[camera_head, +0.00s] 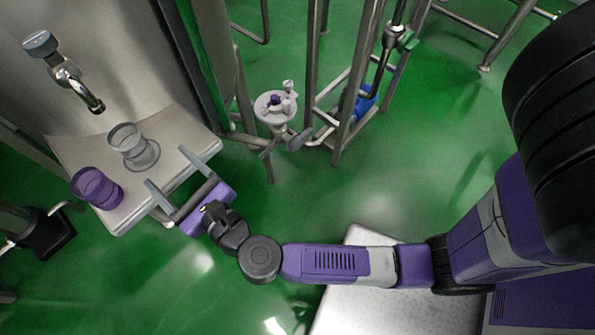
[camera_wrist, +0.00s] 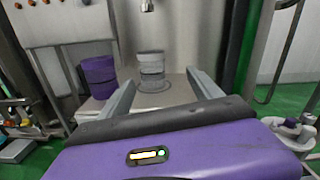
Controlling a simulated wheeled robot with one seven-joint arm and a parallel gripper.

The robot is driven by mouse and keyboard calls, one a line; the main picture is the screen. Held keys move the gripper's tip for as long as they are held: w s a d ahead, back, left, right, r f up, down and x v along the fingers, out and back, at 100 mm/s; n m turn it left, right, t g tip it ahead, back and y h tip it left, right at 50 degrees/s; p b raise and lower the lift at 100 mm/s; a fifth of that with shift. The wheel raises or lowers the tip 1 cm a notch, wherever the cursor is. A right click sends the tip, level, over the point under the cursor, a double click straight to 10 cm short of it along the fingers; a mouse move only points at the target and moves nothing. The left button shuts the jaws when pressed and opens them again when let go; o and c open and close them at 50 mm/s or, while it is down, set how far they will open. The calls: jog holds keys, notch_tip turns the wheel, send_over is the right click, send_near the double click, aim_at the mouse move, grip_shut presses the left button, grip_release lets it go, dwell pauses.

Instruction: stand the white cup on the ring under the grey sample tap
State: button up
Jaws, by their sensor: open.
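The white cup (camera_head: 122,138) looks pale and translucent and stands upright at the ring (camera_head: 150,163) on the pale shelf. In the wrist view the cup (camera_wrist: 151,64) sits over the ring (camera_wrist: 154,87), below the tap spout (camera_wrist: 147,6). The grey sample tap (camera_head: 70,76) comes out of the steel wall above the cup. My gripper (camera_head: 166,167) is open and empty, at the shelf's front edge. Its fingers point towards the cup and are apart from it. In the wrist view the cup shows between the fingers (camera_wrist: 161,78).
A purple cup (camera_head: 97,188) stands on the shelf (camera_head: 185,128), left of the white cup. Steel posts (camera_head: 243,85) and a white valve fitting (camera_head: 277,108) are to the right. Green floor (camera_head: 385,195) lies open beyond my arm.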

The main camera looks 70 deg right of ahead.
jog(key=s+d+r+m+g+y, duration=0.1)
jog(key=s+m+y, duration=0.1)
jog(key=s+m, duration=1.3)
jog(key=s+d+r+m+g+y, duration=0.1)
jog(key=s+m+y, duration=0.2)
jog(key=s+m, duration=1.2)
jog(key=m, duration=0.4)
jog(key=shift+s+d+r+g+y, duration=0.15)
jog(key=shift+r+g+y, duration=0.1)
jog(key=shift+g+y, duration=0.05)
notch_tip(320, 180, up, 4)
jog(key=p, duration=0.3)
jog(key=shift+f+p, duration=0.15)
jog(key=shift+p, duration=0.2)
